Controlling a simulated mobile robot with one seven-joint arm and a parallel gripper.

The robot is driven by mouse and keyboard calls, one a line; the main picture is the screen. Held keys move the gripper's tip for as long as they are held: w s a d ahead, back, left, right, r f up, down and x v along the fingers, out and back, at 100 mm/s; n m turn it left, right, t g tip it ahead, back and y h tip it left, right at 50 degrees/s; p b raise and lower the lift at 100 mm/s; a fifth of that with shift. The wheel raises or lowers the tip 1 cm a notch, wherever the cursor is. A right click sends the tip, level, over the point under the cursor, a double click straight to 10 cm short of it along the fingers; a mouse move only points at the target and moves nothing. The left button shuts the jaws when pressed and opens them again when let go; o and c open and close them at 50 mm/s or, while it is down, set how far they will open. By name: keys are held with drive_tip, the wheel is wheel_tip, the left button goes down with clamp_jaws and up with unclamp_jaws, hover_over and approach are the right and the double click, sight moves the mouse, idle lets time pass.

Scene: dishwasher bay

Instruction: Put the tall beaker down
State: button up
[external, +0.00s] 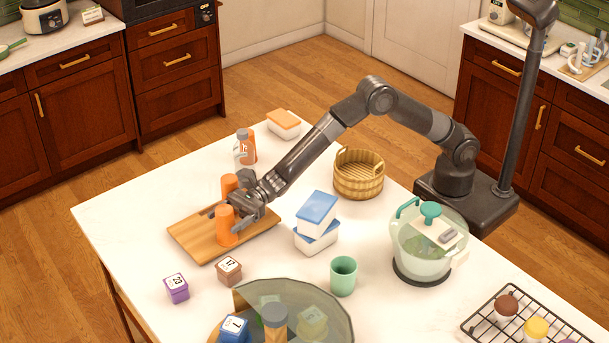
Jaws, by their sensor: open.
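An orange tall beaker (226,229) stands upright on the wooden cutting board (190,236), towards its front. My gripper (238,212) is open at this beaker, with its fingers close by the beaker's upper right side. I cannot tell whether a finger touches it. A second orange beaker (229,184) shows just behind, partly hidden by my gripper. Which of the two the task means is not clear from this view.
Stacked blue-lidded boxes (317,211), a wicker basket (359,177) and a green cup (343,277) stand right of the board. Two small numbered blocks, purple (177,289) and brown (229,271), lie in front. An orange-labelled bottle (246,146) stands behind.

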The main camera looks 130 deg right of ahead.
drive_tip(key=s, duration=0.3)
drive_tip(key=s+d, duration=0.1)
drive_tip(key=s, duration=0.2)
drive_tip(key=s+d, duration=0.1)
drive_tip(key=s, duration=0.2)
drive_tip(key=shift+s, duration=0.2)
